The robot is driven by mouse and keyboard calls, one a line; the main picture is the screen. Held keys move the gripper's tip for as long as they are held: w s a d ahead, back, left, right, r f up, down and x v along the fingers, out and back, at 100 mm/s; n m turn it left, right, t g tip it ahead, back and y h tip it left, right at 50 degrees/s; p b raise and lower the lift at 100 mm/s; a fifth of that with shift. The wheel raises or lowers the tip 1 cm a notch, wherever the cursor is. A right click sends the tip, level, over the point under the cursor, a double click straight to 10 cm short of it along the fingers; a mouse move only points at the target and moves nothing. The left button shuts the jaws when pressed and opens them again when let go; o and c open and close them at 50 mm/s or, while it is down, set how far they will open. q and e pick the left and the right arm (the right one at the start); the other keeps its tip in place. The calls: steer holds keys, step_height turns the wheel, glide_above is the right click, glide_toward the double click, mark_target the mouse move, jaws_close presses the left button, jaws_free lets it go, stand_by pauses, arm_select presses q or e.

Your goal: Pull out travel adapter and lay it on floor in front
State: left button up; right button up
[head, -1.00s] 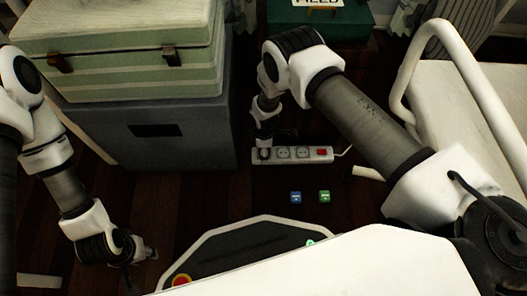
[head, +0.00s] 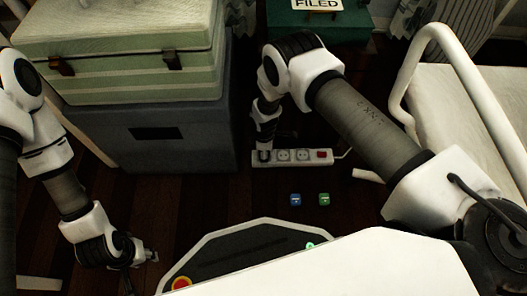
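A small blue block (head: 295,199) and a small green block (head: 324,199) lie on the floor before the strip. A grey box (head: 190,150) with a green case (head: 120,70) on top stands left. A white-framed bed (head: 470,110) is right. Floor around the blocks is clear.

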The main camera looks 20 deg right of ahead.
jaws_close()
steer(key=shift+r+p, duration=2.8)
steer(key=shift+r, duration=0.2)
